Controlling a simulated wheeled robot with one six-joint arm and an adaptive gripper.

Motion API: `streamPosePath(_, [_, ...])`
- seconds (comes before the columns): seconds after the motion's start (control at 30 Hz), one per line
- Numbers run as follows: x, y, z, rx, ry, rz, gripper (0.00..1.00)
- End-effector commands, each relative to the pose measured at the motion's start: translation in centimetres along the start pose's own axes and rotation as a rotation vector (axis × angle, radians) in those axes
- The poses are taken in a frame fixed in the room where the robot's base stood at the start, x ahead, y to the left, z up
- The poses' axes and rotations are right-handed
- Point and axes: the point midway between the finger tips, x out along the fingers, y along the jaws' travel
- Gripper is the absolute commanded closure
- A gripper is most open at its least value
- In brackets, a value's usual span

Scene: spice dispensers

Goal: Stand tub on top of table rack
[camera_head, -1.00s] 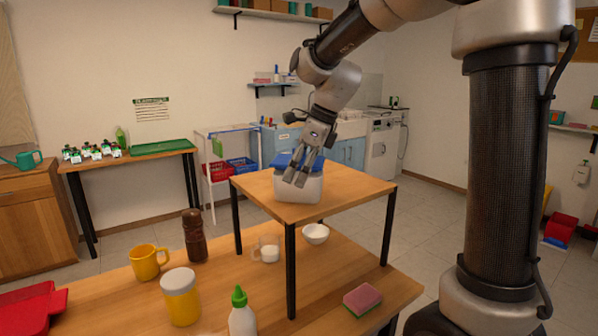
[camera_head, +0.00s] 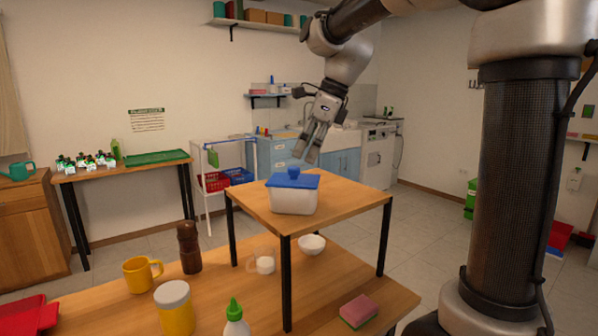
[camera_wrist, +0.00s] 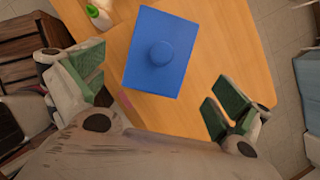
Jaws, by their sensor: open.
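The tub (camera_head: 293,198) is white with a blue knobbed lid. It stands upright on the top board of the wooden table rack (camera_head: 345,197), left of that board's middle. In the wrist view its blue lid (camera_wrist: 161,52) shows from above, with the round knob near its middle. My gripper (camera_head: 309,158) is above the tub, apart from it and empty. In the wrist view my gripper (camera_wrist: 157,92) has its green-padded fingers spread wide, one on each side of the lid.
Under and around the rack on the main table are a glass cup (camera_head: 262,262), white bowl (camera_head: 311,244), sponge (camera_head: 358,311), yellow mug (camera_head: 142,274), brown mill (camera_head: 188,248), yellow jar (camera_head: 175,307) and green-capped bottle (camera_head: 236,320). The rack's right top is bare.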

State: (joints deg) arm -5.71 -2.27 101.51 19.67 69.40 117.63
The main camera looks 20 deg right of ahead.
Motion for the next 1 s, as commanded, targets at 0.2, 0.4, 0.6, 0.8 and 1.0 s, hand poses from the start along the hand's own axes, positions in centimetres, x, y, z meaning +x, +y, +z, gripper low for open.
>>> streamPosePath(0.2, [-2.9,0.0,0.0,0.0,-0.001,-0.001,0.0])
streamPosePath(0.4, [-3.4,0.3,-0.4,-0.03,0.003,-0.005,0.0])
streamPosePath(0.6, [-4.2,3.7,-5.1,-0.416,0.058,-0.064,0.0])
streamPosePath(0.8, [-3.7,9.2,-13.1,-1.089,0.201,-0.106,0.0])
streamPosePath(1.0, [-1.7,13.7,-19.9,-1.695,0.364,-0.064,0.0])
